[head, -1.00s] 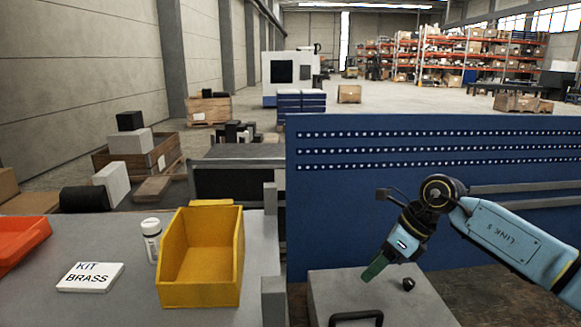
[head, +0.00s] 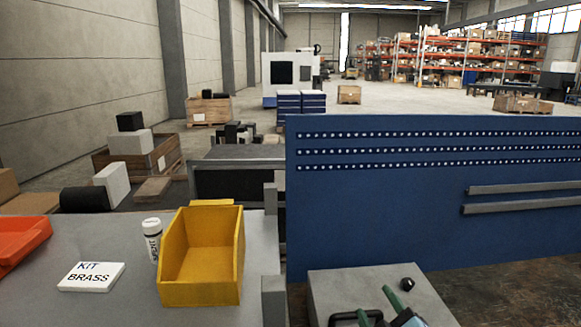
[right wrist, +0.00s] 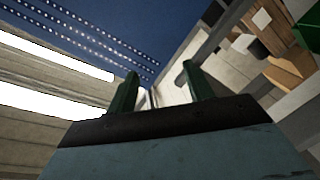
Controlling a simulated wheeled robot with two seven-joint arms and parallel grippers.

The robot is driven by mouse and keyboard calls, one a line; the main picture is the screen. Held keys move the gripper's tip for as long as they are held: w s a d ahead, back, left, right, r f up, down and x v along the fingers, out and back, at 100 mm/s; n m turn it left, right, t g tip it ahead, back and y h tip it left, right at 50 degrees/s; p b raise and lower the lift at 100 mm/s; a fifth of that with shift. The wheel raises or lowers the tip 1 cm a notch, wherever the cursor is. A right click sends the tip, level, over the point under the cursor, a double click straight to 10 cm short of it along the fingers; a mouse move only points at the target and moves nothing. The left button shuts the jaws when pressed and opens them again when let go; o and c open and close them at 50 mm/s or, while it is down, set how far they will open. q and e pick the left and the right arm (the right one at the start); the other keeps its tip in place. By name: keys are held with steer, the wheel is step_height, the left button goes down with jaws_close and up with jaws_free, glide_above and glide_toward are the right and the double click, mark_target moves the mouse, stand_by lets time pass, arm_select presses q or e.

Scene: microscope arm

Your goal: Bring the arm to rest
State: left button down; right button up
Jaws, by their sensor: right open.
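My right gripper (head: 375,302) is at the bottom edge of the head view, in front of the grey case (head: 345,285) with a dark handle and a black knob (head: 407,284). Its two green fingers stand apart with nothing between them. Most of the right arm is below the picture. In the right wrist view the open fingers (right wrist: 160,75) point toward the blue perforated panel and the floor area beyond. My left gripper is not in view.
A blue panel (head: 390,215) with grey rails stands behind the case. On the grey table (head: 130,300) at left are a yellow bin (head: 203,290), a white bottle (head: 152,240), a KIT BRASS block (head: 91,277) and an orange bin (head: 20,240).

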steer(key=s+d+f+m+g+h, duration=0.1)
steer(key=s+d+f+m+g, duration=0.15)
steer(key=s+f+g, duration=0.45)
steer(key=s+d+f+m+g, duration=0.2)
steer(key=s+f+m, duration=0.15)
steer(key=s, duration=0.75)
steer(key=s+d+f+m+g+h, duration=0.1)
steer(key=s+d+f+m+g, duration=0.1)
steer(key=s+f+g, duration=0.5)
step_height(320, 180, down, 30)
steer(key=s+t+b, duration=0.1)
steer(key=s+b, duration=0.2)
steer(key=b, duration=0.4)
steer(key=s+d+f+b, duration=0.1)
steer(key=s+f+b, duration=0.2)
steer(key=s+f, duration=0.5)
steer(key=s+d+f+g+b, duration=0.1)
steer(key=s+f+b, duration=0.2)
steer(key=s+f, duration=0.5)
step_height(320, 180, down, 5)
steer(key=shift+s+d+f, duration=0.1)
steer(key=shift+s+d, duration=0.05)
steer(key=shift+d, duration=0.05)
